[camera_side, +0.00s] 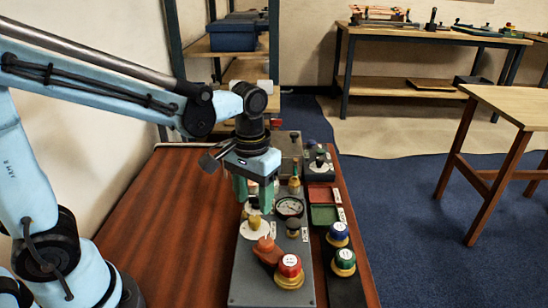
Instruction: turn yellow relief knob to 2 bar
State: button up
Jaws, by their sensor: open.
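A yellow knob (254,223) sits on a round white dial plate (261,234) on the grey panel (240,285). The dial's markings are too small to read, so I cannot tell its setting. My gripper (254,203) points down above the yellow knob, with its two green fingers apart and nothing seen between them. Whether the fingertips reach down beside the knob or stay above it is hard to tell. A round gauge (289,207) with a white face lies just right of the gripper; its reading is not legible.
A dark knob (293,228) and a brass-coloured fitting (294,184) stand close to the gripper. Red and green trays (322,214) lie right. The wooden tabletop (170,225) is clear left.

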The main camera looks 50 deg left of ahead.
aim_at(250, 218)
notch_tip(250, 218, up, 7)
dwell(0.4)
jog(key=shift+r, duration=0.1)
jog(key=s+a+f+m+t, duration=0.2)
jog(key=s+a+f+t, duration=0.1)
jog(key=t, duration=0.4)
jog(key=shift+s+a+f, duration=0.35)
jog(key=shift+a+f, duration=0.05)
jog(key=shift+a, duration=0.2)
dwell(0.6)
